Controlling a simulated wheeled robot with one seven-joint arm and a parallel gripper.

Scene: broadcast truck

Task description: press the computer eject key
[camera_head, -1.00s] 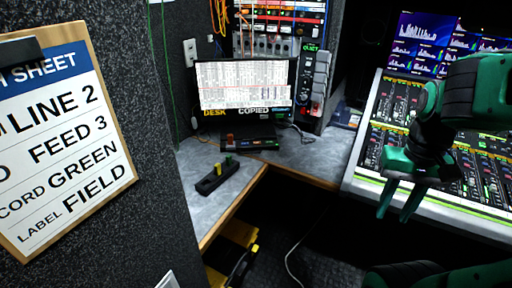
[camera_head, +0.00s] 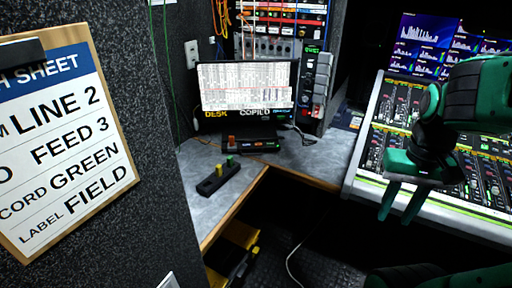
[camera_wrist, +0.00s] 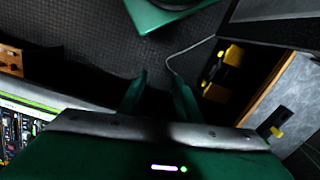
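A computer screen (camera_head: 248,87) stands on the grey corner desk, showing a pale table of rows. A dark block (camera_head: 214,181) with a yellow and a green upright piece lies nearer on the desk. I cannot make out which key is the eject key. My gripper (camera_head: 400,202) hangs at the right in front of the mixing console, well apart from the computer. In the wrist view my gripper (camera_wrist: 158,92) has its fingers apart with nothing between them.
A clipboard sheet (camera_head: 60,140) hangs on the dark wall at left. The mixing console (camera_head: 435,195) fills the right side. A rack (camera_head: 280,25) with cables stands behind the screen. A yellow-and-black case (camera_head: 232,252) is on the floor below the desk edge. The central floor is mostly clear.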

